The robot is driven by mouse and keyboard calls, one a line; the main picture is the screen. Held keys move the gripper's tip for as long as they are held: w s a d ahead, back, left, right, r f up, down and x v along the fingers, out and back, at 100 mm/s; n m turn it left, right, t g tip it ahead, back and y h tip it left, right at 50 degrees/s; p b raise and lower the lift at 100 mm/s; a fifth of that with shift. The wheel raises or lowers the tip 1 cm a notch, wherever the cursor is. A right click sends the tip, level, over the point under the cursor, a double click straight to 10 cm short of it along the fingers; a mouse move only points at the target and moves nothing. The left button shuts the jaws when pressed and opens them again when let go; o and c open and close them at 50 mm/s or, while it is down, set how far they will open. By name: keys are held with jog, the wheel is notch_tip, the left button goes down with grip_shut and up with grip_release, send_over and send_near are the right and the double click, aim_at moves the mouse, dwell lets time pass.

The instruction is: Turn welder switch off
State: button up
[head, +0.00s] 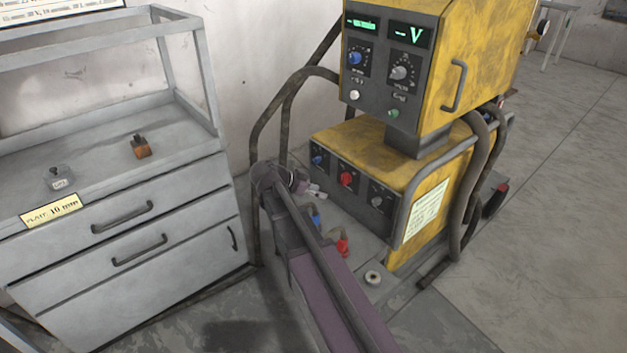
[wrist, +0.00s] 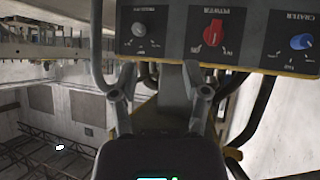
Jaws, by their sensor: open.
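The yellow welder's lower box (head: 392,160) has a dark front panel. The red power switch (head: 346,179) sits in the middle of that panel, between a blue knob (head: 317,159) and a grey knob (head: 377,201). In the wrist view, which is upside down, the red switch (wrist: 213,33) is at the upper right of my gripper (wrist: 158,78). My gripper is open and empty, its two fingers apart in front of the panel. The fingers do not appear to touch the switch. In the head view my gripper (head: 298,184) is small and partly hidden by my arm.
The welder's upper unit (head: 430,60) has lit green displays, more knobs and a side handle. Thick dark hoses (head: 285,110) loop beside it. A grey drawer cabinet (head: 130,225) stands at the left. A white roll (head: 373,277) lies near the welder's base. Open floor is at the right.

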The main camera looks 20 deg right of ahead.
jog(key=s+a+r+n+y+p, duration=0.4)
jog(key=s+r+n+y+p, duration=0.2)
jog(key=p, duration=0.9)
jog(key=shift+s+r+n, duration=1.3)
jog(key=shift+s+r, duration=0.05)
jog(key=shift+r, duration=0.35)
jog(key=shift+a, duration=0.15)
